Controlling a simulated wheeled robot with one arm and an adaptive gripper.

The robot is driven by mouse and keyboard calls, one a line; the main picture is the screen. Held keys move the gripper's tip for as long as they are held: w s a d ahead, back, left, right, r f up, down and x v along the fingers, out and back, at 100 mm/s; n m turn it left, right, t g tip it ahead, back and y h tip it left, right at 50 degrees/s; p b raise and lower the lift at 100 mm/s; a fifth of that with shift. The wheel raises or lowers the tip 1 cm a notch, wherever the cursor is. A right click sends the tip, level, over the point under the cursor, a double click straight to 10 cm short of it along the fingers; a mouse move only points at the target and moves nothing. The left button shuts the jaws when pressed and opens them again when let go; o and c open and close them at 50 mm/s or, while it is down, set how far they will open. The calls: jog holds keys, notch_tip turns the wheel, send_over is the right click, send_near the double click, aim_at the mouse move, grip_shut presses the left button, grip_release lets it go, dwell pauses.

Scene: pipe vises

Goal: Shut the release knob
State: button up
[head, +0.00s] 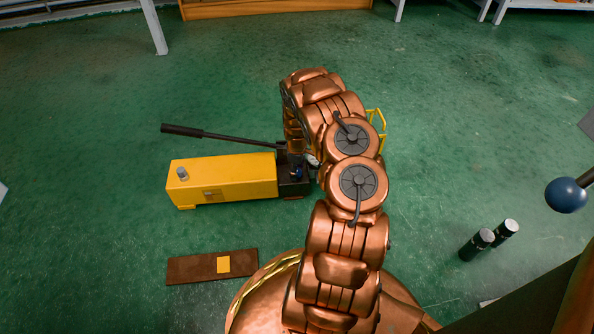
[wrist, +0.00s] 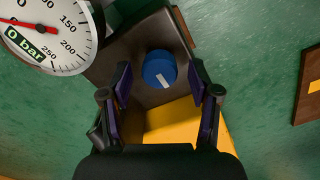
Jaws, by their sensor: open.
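The release knob (wrist: 158,69) is a blue round cap with a white mark, on the dark end block (wrist: 135,45) of a yellow pump. In the wrist view my gripper (wrist: 160,78) is open, with one finger on each side of the knob and visible gaps between. I cannot tell how deep the fingertips are relative to it. In the head view the pump (head: 232,175) lies on the green floor, and a small bit of blue at its dark end is the knob (head: 298,173). My arm hides most of the gripper there.
A pressure gauge (wrist: 45,28) reading 0 bar sits close to the left finger. A black lever (head: 215,135) extends left above the pump. A brown board (head: 195,269) with a yellow patch lies in front. Floor between is free.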

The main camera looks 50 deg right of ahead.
jog(key=c, duration=1.1)
jog(key=shift+c, duration=0.2)
jog(key=m+p, duration=0.2)
jog(key=m, duration=0.2)
jog(key=shift+a+m, duration=0.15)
jog(key=shift+m, duration=0.15)
jog(key=m+p, duration=0.3)
jog(key=m, duration=0.1)
jog(key=shift+r+m, duration=0.15)
jog(key=shift+m, duration=0.15)
jog(key=m+p, duration=0.4)
jog(key=shift+m, duration=0.3)
jog(key=shift+s+f+m+p, duration=0.1)
jog(key=shift+f+m+p, duration=0.1)
jog(key=shift+m+p, duration=1.8)
